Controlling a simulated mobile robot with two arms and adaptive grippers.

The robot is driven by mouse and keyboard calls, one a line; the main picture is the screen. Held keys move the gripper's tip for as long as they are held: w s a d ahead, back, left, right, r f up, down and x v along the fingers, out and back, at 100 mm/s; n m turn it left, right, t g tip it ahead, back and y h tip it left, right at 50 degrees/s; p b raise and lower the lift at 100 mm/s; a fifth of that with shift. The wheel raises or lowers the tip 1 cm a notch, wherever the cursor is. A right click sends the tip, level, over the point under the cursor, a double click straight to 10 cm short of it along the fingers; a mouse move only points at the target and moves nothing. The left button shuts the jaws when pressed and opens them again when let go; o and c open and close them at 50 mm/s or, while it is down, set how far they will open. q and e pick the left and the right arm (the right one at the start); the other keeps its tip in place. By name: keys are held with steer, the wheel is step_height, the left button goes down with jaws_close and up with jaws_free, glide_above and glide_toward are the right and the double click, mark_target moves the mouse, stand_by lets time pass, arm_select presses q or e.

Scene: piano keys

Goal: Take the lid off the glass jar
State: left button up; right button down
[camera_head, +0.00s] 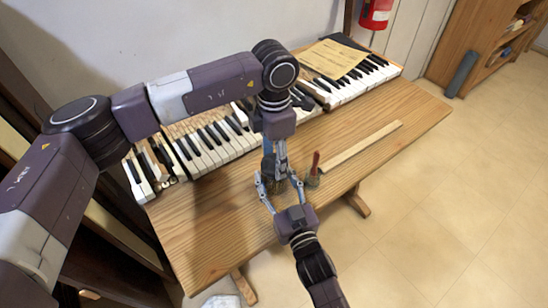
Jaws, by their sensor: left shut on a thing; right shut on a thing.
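The glass jar (271,188) stands near the front edge of the wooden table, small and mostly hidden by my grippers. My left gripper (274,172) comes down from above and is shut at the top of the jar, where the lid sits. The lid itself is hidden, and I cannot tell whether it is seated or raised. My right gripper (279,182) reaches in from the front, its fingers on both sides of the jar, shut on its body.
A red-handled brush (316,162) stands just right of the jar. A long wooden strip (361,146) lies farther right. Piano keyboards (215,141) and a paper sheet (333,58) fill the back of the table (215,240). The table's front left is clear.

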arm_select(q)
steer(key=n, duration=2.4)
steer(key=shift+r+n, duration=0.1)
steer(key=shift+n, duration=0.3)
steer(key=shift+w+r, duration=0.1)
steer(key=shift+r, duration=0.05)
steer(key=shift+r, duration=0.95)
steer(key=shift+r, duration=0.1)
